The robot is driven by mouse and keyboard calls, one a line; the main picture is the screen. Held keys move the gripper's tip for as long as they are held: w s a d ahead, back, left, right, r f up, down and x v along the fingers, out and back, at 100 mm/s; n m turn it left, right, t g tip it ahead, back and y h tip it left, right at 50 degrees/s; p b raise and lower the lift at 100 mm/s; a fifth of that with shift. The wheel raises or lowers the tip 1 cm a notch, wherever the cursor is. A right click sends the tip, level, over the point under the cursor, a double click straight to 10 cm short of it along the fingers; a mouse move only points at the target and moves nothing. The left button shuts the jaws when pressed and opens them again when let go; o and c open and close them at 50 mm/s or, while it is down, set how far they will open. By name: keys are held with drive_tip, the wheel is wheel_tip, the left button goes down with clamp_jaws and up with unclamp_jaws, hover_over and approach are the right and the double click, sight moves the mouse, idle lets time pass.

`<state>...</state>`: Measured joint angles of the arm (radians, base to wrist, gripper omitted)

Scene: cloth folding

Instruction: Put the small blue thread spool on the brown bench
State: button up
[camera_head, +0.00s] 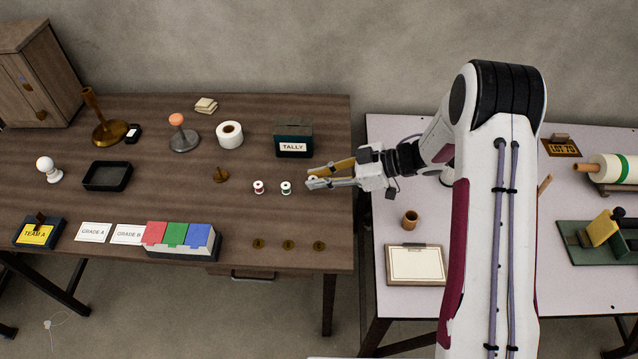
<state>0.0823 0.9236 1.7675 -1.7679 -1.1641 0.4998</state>
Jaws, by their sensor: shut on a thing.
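My gripper (313,181) reaches in from the right over the right end of the brown bench (200,205). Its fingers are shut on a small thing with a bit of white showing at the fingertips. I take this to be the small blue thread spool, though the fingers hide most of it and its colour is not clear. I cannot tell whether it touches the bench top or is held just above it. A small red thread spool (258,187) and a small green thread spool (286,187) stand upright in a row just left of my gripper.
A dark TALLY box (293,140) stands behind my gripper. Round brass discs (288,245) lie near the front edge. A colour-block tray (183,254) is front left. A pale table (400,226) with a wooden cup (410,219) and clipboard (416,265) adjoins right.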

drive_tip(key=shift+f, duration=1.35)
drive_tip(key=shift+f, duration=0.1)
drive_tip(key=o, duration=0.7)
drive_tip(key=shift+d+r, duration=0.1)
drive_tip(key=shift+r, duration=0.1)
drive_tip(key=v, duration=1.1)
drive_tip(key=shift+d+r, duration=0.15)
drive_tip(key=shift+d, duration=0.2)
drive_tip(key=shift+s, duration=0.1)
